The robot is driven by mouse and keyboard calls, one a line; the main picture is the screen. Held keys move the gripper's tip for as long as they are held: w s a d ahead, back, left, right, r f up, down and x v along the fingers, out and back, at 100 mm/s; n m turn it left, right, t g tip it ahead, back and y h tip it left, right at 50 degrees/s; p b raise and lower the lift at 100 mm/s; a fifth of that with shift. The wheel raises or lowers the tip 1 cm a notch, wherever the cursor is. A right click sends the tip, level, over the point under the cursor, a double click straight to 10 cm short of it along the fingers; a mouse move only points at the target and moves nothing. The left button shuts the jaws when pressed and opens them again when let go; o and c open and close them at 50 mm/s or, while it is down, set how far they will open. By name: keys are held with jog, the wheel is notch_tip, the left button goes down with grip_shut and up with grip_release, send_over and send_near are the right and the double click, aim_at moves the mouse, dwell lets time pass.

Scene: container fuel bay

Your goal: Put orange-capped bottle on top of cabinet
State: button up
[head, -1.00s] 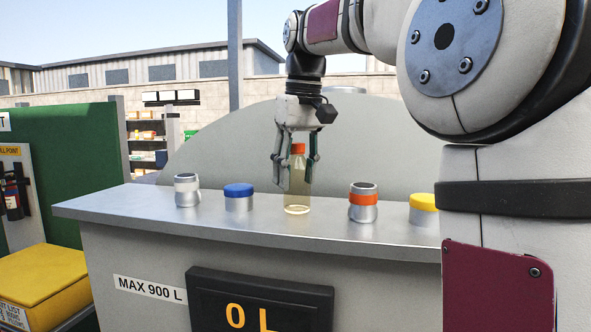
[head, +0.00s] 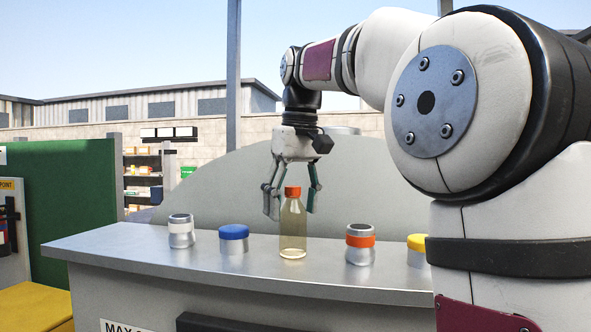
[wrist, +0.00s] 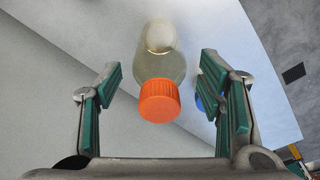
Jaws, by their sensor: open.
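The orange-capped bottle (head: 293,226) is clear with a yellowish tint and stands upright on the grey metal cabinet top (head: 130,250). My gripper (head: 291,214) is open above it, with its fingers on either side of the cap and upper part, apart from the bottle. In the wrist view the orange cap (wrist: 159,101) lies between the two open fingers of my gripper (wrist: 163,95), with clear gaps on both sides. The bottle body stretches away beyond the cap there.
On the same top stand a white-banded fitting (head: 181,232) and a blue-capped one (head: 233,240) to the left, and an orange-banded fitting (head: 360,245) and a yellow-capped one (head: 418,250) to the right. A curved grey tank (head: 220,185) rises behind. Shelves (head: 143,185) stand farther back.

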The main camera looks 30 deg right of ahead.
aim_at(297, 204)
notch_tip(297, 204, up, 10)
jog(key=s+p, duration=0.1)
jog(key=shift+s, duration=0.3)
jog(key=s+a+f+t+h, duration=0.1)
jog(key=s+a+f+t, duration=0.1)
jog(key=s+a+f, duration=0.6)
jog(key=s+a+f+t, duration=0.1)
jog(key=s+a+f, duration=0.1)
jog(key=s+f, duration=0.4)
jog(key=s+a+f+y, duration=0.1)
jog(key=s+f, duration=0.5)
jog(key=f, duration=0.8)
jog(key=shift+a+t, duration=0.4)
jog(key=shift+a, duration=0.25)
